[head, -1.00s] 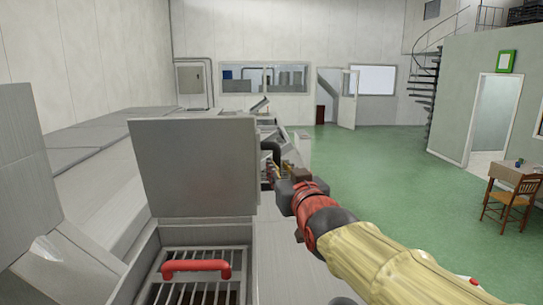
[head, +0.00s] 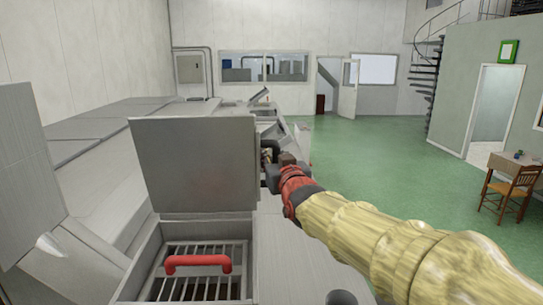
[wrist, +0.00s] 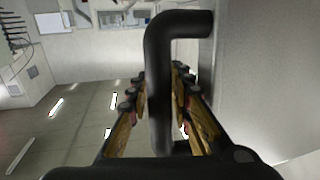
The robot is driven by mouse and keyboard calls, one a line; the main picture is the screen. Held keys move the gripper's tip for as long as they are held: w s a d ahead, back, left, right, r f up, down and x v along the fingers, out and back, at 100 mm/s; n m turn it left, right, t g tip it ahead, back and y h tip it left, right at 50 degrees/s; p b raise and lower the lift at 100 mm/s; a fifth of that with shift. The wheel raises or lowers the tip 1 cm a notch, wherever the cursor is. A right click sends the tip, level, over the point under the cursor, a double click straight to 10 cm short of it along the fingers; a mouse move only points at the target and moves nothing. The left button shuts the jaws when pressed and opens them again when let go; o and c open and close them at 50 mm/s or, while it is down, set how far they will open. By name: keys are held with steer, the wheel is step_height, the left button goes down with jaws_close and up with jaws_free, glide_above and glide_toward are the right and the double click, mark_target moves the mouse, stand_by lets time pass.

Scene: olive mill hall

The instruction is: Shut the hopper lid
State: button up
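The hopper lid (head: 193,165) is a flat grey panel standing upright at the back of the open hopper (head: 255,262). A black bent handle (wrist: 160,80) fills the middle of the wrist view, joined to a grey surface at its right. In the head view, my gripper (head: 269,160) is just right of the lid, its fingers partly hidden behind the lid's edge. In the wrist view, the fingers of my gripper (wrist: 158,95) are apart, one on each side of the handle's long bar. Narrow gaps show beside the bar; I cannot tell if the tips touch it.
A red handle (head: 197,263) sits on the metal grate (head: 197,285) inside the hopper mouth. Grey machine housings line the left. A table (head: 514,171) and chair (head: 510,195) stand far right. The green floor (head: 375,165) between is clear.

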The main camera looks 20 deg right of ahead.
steer(key=shift+c, duration=1.2)
jaws_close()
